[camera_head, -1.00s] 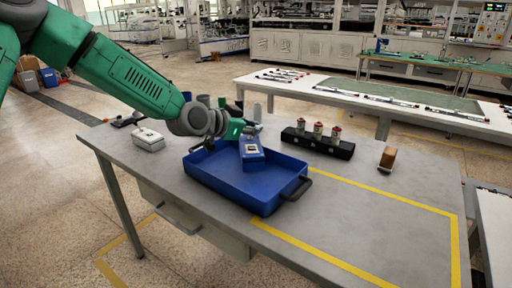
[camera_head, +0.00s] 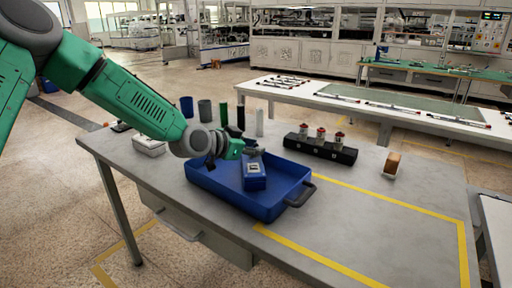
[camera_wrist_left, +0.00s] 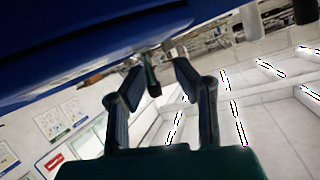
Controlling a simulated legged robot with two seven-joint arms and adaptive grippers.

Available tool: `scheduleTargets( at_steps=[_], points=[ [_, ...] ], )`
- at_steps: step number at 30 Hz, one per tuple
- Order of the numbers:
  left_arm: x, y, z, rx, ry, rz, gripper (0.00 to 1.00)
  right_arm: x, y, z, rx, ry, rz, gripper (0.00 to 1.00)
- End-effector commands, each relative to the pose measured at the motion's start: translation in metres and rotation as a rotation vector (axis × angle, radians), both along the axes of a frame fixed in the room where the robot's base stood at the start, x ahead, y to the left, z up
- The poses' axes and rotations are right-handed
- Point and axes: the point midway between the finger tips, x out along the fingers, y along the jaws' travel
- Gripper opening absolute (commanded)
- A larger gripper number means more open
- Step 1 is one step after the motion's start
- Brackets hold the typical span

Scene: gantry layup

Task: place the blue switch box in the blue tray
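The blue switch box (camera_head: 255,182), with a small pale label on its top, is inside the blue tray (camera_head: 245,207) on the grey table. It appears to lie on the tray floor, near the back wall. My left gripper (camera_head: 254,150) is just behind and left of the box, low over the tray's back edge. In the left wrist view my left gripper (camera_wrist_left: 161,76) has its two fingers spread, with no box between them. A large blue surface fills the top of that view; I cannot tell whether it is tray or box. My right gripper is not in view.
A black block with several red-topped cylinders (camera_head: 319,148) stands right of the tray. A brown block (camera_head: 391,164) is further right. A white-grey box (camera_head: 149,146) sits left, and upright cylinders (camera_head: 205,110) stand behind. The yellow-taped table area at front right is clear.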

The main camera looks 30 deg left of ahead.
Motion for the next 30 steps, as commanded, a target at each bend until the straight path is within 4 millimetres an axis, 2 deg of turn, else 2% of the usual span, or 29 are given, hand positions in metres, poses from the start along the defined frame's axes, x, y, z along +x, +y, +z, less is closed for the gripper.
scheduleTargets(
  at_steps=[5,8,21,25,30],
  points=[
    [0.0,0.0,0.003,0.001,-0.001,-0.001,0.26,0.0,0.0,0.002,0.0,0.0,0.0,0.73],
    [-0.007,0.001,0.009,0.003,-0.002,0.0,0.26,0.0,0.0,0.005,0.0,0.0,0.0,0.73],
    [-0.086,0.025,0.043,-0.001,-0.002,0.0,0.26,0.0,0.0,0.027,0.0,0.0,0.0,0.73],
    [-0.099,0.03,0.047,0.001,-0.001,0.0,0.26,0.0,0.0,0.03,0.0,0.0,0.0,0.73],
    [-0.106,0.031,0.049,0.002,-0.001,-0.001,0.26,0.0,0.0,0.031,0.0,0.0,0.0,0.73]
  ],
)
